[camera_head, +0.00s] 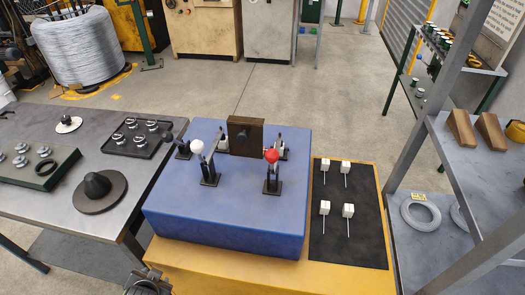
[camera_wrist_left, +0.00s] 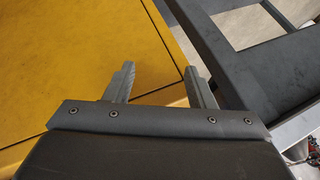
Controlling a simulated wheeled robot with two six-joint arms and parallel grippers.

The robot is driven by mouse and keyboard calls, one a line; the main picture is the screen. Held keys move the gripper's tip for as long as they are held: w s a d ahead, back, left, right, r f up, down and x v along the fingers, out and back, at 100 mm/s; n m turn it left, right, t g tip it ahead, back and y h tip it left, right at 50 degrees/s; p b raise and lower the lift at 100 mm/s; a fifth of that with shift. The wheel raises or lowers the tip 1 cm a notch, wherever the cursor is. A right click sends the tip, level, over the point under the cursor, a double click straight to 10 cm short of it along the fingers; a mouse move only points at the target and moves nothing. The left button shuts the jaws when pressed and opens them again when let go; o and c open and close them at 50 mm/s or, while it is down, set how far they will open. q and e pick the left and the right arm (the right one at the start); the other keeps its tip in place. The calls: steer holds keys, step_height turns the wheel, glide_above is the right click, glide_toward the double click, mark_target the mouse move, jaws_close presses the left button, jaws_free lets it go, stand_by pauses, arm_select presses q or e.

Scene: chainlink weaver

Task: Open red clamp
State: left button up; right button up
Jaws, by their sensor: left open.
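The red clamp (camera_head: 272,184) stands on the right part of the blue block. Its red ball knob (camera_head: 271,155) tops an upright lever on a black base. A similar clamp with a white knob (camera_head: 198,147) stands to its left. My left gripper (camera_head: 148,283) shows at the bottom left of the head view, in front of the block and well away from the red clamp. In the left wrist view its two fingers (camera_wrist_left: 160,85) are spread with nothing between them. My right gripper is in neither view.
The blue block (camera_head: 225,235) sits on a yellow bench (camera_head: 270,278). A brown block (camera_head: 245,150) stands behind the clamps. A black mat (camera_head: 345,250) with several white-headed pieces lies to the right. A grey table (camera_head: 60,118) with trays is at left, and a metal shelf (camera_head: 465,195) at right.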

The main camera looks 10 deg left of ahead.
arm_select(q)
step_height(320, 180, up, 18)
steer(key=w+a+m+t+y+p, duration=0.1)
steer(key=w+a+m+t+y, duration=0.1)
steer(key=w+t, duration=0.15)
steer(key=w+d+r+m+t+h, duration=0.25)
steer(key=r+m+t, duration=0.4)
steer(key=r, duration=0.35)
steer(key=w+d+r+m+t+h, duration=0.1)
steer(key=w+d+r+m+t, duration=0.3)
steer(key=r+m, duration=0.45)
steer(key=m+g+h, duration=0.8)
steer(key=m+h, duration=0.7)
steer(key=m, duration=1.1)
glide_toward(267, 159)
steer(key=p+x, duration=0.5)
steer(key=x, duration=0.5)
steer(key=shift+w+f+p, duration=0.1)
steer(key=shift+w+p, duration=0.05)
steer(key=shift+p, duration=0.25)
steer(key=shift+w+d+f, duration=0.1)
steer(key=shift+w+d, duration=0.4)
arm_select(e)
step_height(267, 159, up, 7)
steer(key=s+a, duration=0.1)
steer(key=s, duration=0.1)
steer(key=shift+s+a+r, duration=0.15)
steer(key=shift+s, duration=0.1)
